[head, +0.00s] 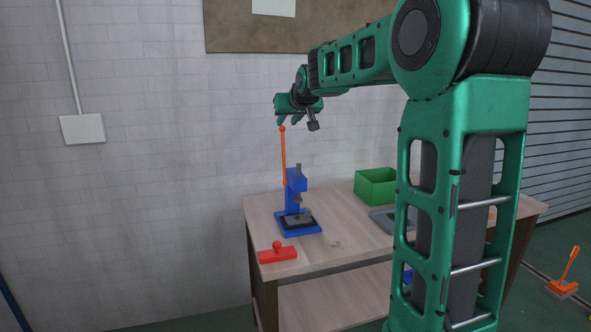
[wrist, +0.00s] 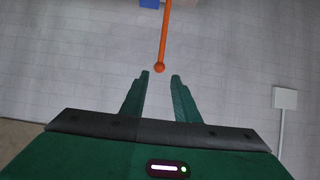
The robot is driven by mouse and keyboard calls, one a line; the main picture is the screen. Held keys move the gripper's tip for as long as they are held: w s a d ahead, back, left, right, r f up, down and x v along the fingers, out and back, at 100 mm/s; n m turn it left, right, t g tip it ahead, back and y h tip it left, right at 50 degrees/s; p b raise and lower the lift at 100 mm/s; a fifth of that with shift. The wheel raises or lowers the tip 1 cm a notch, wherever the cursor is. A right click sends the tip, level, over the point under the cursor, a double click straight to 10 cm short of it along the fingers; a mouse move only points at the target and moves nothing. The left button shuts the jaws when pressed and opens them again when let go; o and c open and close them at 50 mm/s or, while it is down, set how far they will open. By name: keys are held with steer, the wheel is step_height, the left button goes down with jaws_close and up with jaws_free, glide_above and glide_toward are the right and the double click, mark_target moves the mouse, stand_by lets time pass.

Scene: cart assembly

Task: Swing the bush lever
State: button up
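The bush lever (head: 283,158) is a thin orange rod with a ball end, standing nearly upright on the left side of the blue press (head: 296,188). In the wrist view the lever (wrist: 164,38) points toward me, its ball just beyond the fingertips and between their lines. The blue press (wrist: 150,4) shows only at the top edge there. My gripper (wrist: 160,75) is open and empty, its two green fingers apart. In the head view my gripper (head: 283,121) is just above the lever's ball. I cannot tell whether they touch.
The press stands on a wooden table (head: 340,233). A red block with a knob (head: 277,253) lies at the front left. A green bin (head: 376,187) and a grey plate (head: 384,219) are to the right.

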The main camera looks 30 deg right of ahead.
mark_target(283, 128)
steer(key=x, duration=0.7)
steer(key=shift+d+f, duration=0.1)
steer(key=c, duration=0.6)
steer(key=shift+s, duration=0.1)
steer(key=shift+s+a, duration=0.3)
steer(key=shift+s, duration=0.6)
steer(key=shift+s+a, duration=0.35)
steer(key=shift+s, duration=0.6)
steer(key=shift+s+a, duration=0.3)
steer(key=shift+s, duration=0.6)
steer(key=shift+s+a+f, duration=0.25)
steer(key=shift+s, duration=0.6)
steer(key=shift+s+a+f, duration=0.3)
steer(key=shift+s, duration=0.6)
steer(key=shift+s+a+f, duration=0.25)
steer(key=shift+s, duration=0.6)
steer(key=shift+s, duration=0.1)
